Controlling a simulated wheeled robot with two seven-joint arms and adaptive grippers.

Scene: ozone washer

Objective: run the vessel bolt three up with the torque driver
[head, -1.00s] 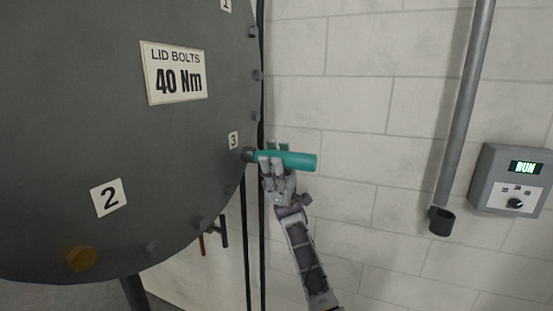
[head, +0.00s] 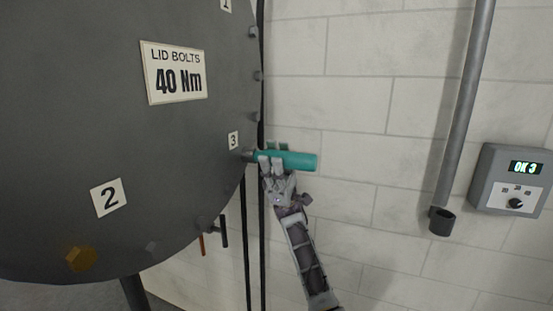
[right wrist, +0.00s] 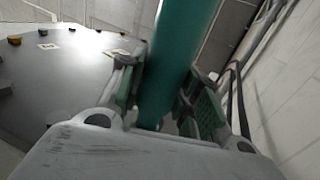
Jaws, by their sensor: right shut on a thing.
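The torque driver (head: 300,161) is a teal cylinder with a dark nose. It lies nearly level, with its nose at the vessel's rim beside the label 3 (head: 233,140). Bolt three is hidden behind or inside the nose. My right gripper (head: 272,160) is shut on the driver's body. In the right wrist view the teal driver (right wrist: 175,60) runs between the two finger pads. The grey vessel (head: 100,140) fills the left of the head view. The controller box (head: 488,190) on the right wall reads "OK 3". My left gripper is not in view.
A plate reading "LID BOLTS 40 Nm" (head: 175,72) is on the vessel. Label 2 (head: 108,197) and an orange-brown bolt (head: 81,259) are lower left. A grey pipe (head: 465,110) with a dark cup (head: 441,221) stands along the pale block wall.

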